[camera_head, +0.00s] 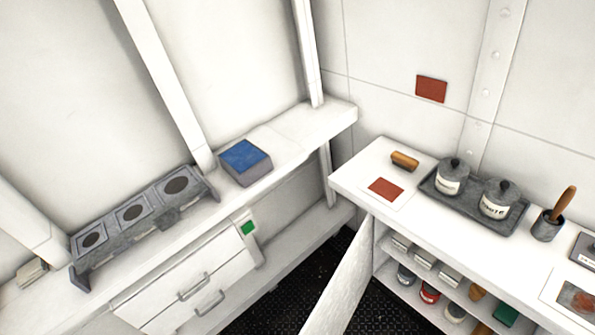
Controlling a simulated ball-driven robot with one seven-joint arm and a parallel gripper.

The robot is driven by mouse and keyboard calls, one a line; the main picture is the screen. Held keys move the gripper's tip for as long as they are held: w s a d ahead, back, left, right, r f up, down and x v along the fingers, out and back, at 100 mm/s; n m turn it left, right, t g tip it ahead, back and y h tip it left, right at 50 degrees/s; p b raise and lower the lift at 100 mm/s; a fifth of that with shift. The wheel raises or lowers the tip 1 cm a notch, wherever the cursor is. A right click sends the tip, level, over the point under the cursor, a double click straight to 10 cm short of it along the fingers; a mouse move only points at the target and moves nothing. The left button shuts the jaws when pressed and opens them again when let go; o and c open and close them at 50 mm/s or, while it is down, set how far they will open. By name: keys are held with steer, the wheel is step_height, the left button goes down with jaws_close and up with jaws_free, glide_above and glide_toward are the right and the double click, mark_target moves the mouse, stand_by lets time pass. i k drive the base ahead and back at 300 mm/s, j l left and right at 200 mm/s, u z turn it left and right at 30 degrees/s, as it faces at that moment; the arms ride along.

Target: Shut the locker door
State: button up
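The white locker door (342,284) stands open at the lower middle of the view. It joins the left front edge of the white locker (352,189) and swings out towards the bottom of the picture, where its end is cut off. A gap lies between the door and the open shelves (400,281), which hold tins, jars and boxes. No handle or latch shows on the door. My gripper is not in view, so I cannot tell its place relative to the door.
The locker top bears a dark tray (434,189) with two lidded jars, an orange-brown roller (405,161) and a mortar (546,226). At left, a counter holds a grey burner unit (143,228) and a blue-topped box (245,162). Dark deck (305,285) lies free between.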

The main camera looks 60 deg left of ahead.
mark_target(333, 312)
steer(key=k+j, duration=0.3)
steer(key=j, duration=0.2)
steer(key=k+j, duration=0.35)
steer(key=j, duration=0.15)
steer(key=k+j, duration=0.3)
steer(key=j, duration=0.2)
steer(key=k+j, duration=0.3)
steer(key=j, duration=0.25)
steer(key=i+j, duration=0.2)
steer(key=j, duration=0.15)
steer(key=i+j+z, duration=0.1)
steer(key=i+j, duration=0.1)
steer(key=j, duration=0.1)
